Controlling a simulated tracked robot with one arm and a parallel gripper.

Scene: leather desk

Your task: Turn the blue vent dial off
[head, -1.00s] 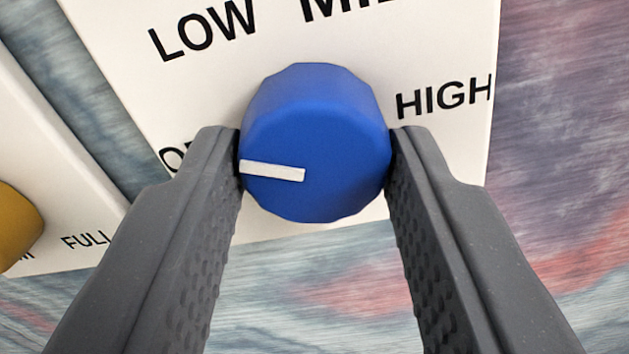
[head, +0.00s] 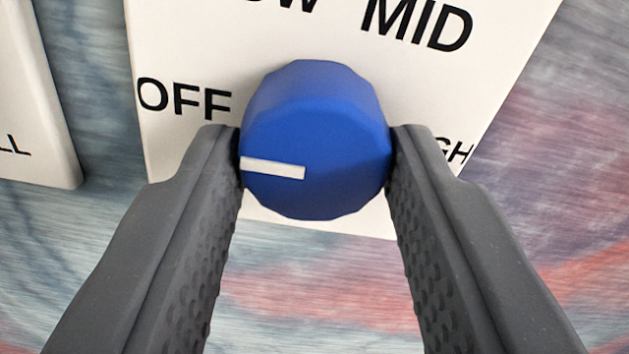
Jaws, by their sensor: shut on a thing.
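The blue vent dial (head: 315,150) is mounted on a white panel (head: 190,150) in the middle of the view. My gripper (head: 315,160) is shut on it, one grey finger against its left side and one against its right. The dial's white pointer line (head: 273,168) points left, in line with the direction of the OFF label (head: 185,100). The MID label (head: 417,22) is at the top right. The LOW label is cut by the top edge. The HIGH label (head: 458,150) is partly hidden by the right finger.
A second white panel (head: 35,120) stands at the left edge, with a gap between it and the dial's panel. Only the end of one of its labels shows. A streaked blue, grey and red surface (head: 310,290) lies around and below the panels.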

